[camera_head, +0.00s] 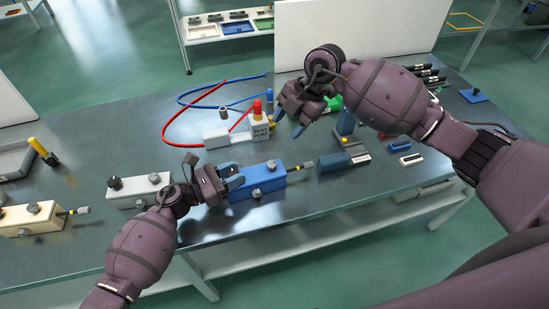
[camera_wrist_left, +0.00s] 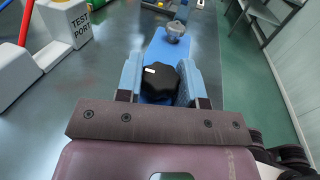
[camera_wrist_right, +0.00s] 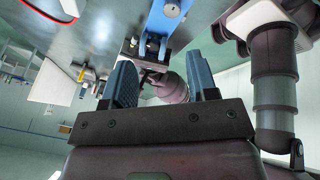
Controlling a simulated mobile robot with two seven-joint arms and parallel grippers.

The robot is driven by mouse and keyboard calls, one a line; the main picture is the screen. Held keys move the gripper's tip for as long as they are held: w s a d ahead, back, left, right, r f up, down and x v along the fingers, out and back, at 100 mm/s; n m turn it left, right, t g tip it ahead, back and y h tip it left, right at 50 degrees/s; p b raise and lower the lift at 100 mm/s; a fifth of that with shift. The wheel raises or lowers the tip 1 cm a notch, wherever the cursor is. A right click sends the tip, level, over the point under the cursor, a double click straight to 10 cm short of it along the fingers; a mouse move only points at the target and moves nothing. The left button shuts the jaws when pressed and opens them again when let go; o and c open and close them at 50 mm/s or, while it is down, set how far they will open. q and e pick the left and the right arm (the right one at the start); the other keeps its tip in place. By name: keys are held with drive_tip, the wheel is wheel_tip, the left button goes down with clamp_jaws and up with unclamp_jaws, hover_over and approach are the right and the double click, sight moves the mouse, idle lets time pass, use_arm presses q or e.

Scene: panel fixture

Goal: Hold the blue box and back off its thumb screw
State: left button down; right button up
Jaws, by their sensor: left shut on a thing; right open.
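The blue box (camera_head: 257,183) lies on the bench, with a grey knob on its top and another on its front side. My left gripper (camera_head: 230,179) is shut on its left end. In the left wrist view the blue fingers (camera_wrist_left: 160,82) stand on either side of the box end, with a black lobed knob (camera_wrist_left: 161,85) bearing a white mark between them. A silver knob (camera_wrist_left: 176,29) stands further along the box. My right gripper (camera_head: 290,118) is open and empty, raised above the bench. The right wrist view shows the blue box (camera_wrist_right: 160,25) beyond its fingers (camera_wrist_right: 160,85).
A white test port block (camera_head: 260,128) with red and blue cables stands behind the blue box. White (camera_head: 137,189) and cream (camera_head: 28,219) boxes lie to the left. A dark blue block with a slotted base (camera_head: 345,162) lies right of the blue box.

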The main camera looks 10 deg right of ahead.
sight(272, 163)
drive_tip(key=a+f+m, duration=0.1)
drive_tip(key=f+m, duration=0.1)
drive_tip(key=f, duration=0.1)
drive_tip(key=a+f+m, duration=0.1)
drive_tip(key=f+m, duration=0.1)
drive_tip(key=f, duration=0.2)
drive_tip(key=s+a+f+m, duration=0.1)
drive_tip(key=f+m, duration=0.1)
drive_tip(key=f, duration=0.2)
drive_tip(key=shift+a+f+g, duration=0.2)
drive_tip(key=shift+a+g, duration=0.1)
drive_tip(key=shift+a, duration=0.1)
idle(0.3)
drive_tip(key=c, duration=0.9)
